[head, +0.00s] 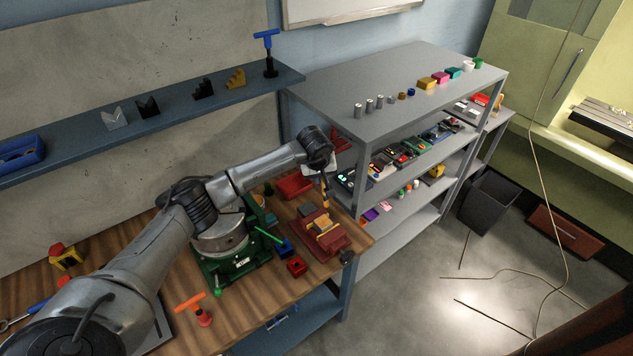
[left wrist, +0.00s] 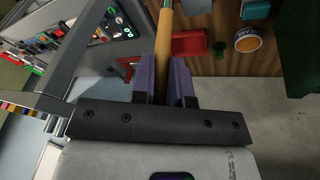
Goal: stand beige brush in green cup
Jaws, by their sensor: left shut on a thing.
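My left gripper (head: 325,178) is above the right end of the wooden workbench, in front of the grey shelf unit. In the left wrist view its purple fingers (left wrist: 164,80) are shut on the handle of the beige brush (left wrist: 165,45), which extends away from the jaws. In the head view the brush (head: 327,197) points downward, close above the red block fixture. I cannot tell for certain which thing is the green cup; a small green cup-like object (head: 478,62) stands at the far end of the shelf top. My right gripper is not in view.
A red fixture (head: 322,247) with a yellow piece lies below the gripper. A blue box (head: 285,248), a red box (head: 297,266) and a red tray (head: 295,185) are nearby. An orange T-handle tool (head: 195,307) stands at the bench front. The floor right of the bench has free room.

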